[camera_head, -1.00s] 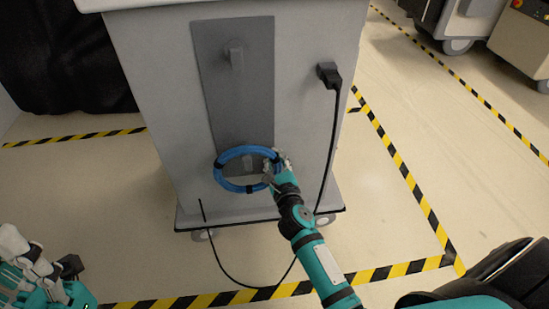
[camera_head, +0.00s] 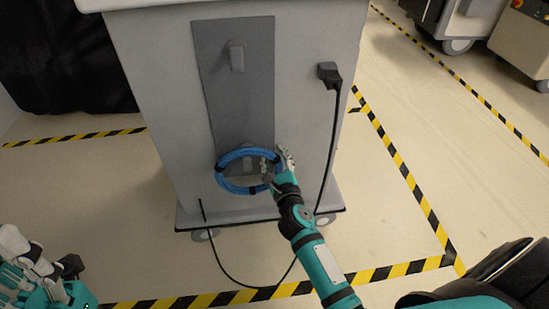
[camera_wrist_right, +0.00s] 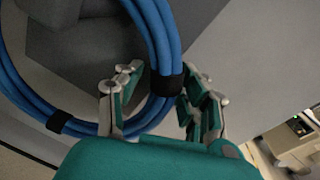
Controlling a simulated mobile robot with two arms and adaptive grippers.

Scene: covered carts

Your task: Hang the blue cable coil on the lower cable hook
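The blue cable coil (camera_head: 228,187), bound with black straps, is against the lower part of the cart's grey panel. It also shows in the right wrist view (camera_wrist_right: 158,35). The lower cable hook (camera_head: 249,168) is a grey block that shows inside the ring; it shows in the wrist view too (camera_wrist_right: 75,45). The coil surrounds the hook; whether its top rests on it I cannot tell. My right gripper (camera_head: 278,165) is open at the coil's right side. In the wrist view its spread fingers (camera_wrist_right: 160,92) stand either side of a strapped part of the coil. My left gripper (camera_head: 45,268) is at lower left, its fingers unclear.
The upper hook (camera_head: 236,56) is bare on the panel (camera_head: 240,100) of the grey cart (camera_head: 170,100). A black cable (camera_head: 331,140) runs from a plug on the cart's right and loops below. Striped tape (camera_head: 400,165) marks the clear floor. Other carts (camera_head: 460,25) stand at upper right.

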